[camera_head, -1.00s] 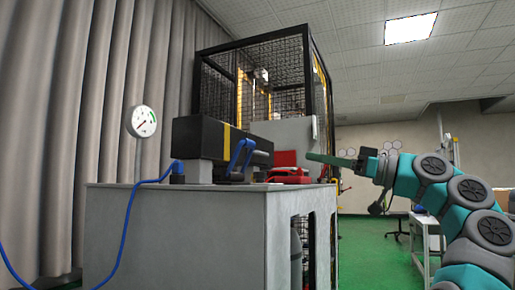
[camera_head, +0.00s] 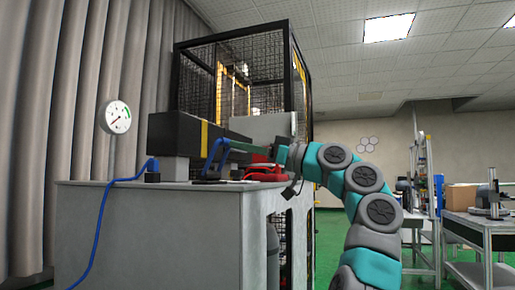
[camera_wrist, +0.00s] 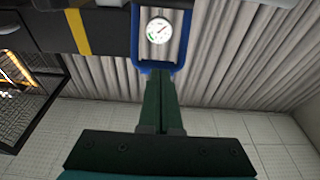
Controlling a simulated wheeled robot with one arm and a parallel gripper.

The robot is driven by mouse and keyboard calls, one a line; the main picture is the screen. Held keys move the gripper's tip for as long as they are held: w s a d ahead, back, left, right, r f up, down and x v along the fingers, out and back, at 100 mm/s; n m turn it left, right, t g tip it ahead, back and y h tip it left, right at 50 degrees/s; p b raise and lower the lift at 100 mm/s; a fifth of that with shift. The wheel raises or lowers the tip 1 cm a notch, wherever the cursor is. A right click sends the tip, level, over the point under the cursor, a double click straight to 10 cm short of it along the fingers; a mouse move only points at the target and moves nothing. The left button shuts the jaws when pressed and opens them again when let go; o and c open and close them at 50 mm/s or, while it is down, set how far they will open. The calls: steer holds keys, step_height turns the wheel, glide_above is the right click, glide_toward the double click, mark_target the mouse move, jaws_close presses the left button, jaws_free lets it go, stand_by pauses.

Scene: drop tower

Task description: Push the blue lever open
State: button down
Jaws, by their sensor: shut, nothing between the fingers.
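The blue lever (camera_head: 212,158) is a bent loop on the front of a black box with a yellow stripe, on top of a grey cabinet. In the wrist view the lever (camera_wrist: 135,38) shows as a U-shaped blue frame, with the gauge seen through its opening. My gripper (camera_head: 231,145) has its long dark green fingers shut and empty, pointing left at the lever. In the wrist view the fingertips (camera_wrist: 159,76) meet the lever's cross bar or lie just short of it; I cannot tell whether they touch.
The black box (camera_head: 176,133) sits on the grey cabinet (camera_head: 150,230). A round white gauge (camera_head: 115,117) is at left. A red object (camera_head: 264,172) lies beneath my fingers. A mesh cage (camera_head: 255,85) stands behind. A blue cable (camera_head: 103,215) hangs over the cabinet front.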

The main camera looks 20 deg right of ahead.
steer(key=shift+w+a, duration=0.25)
steer(key=shift+a, duration=0.1)
steer(key=shift+r, duration=0.15)
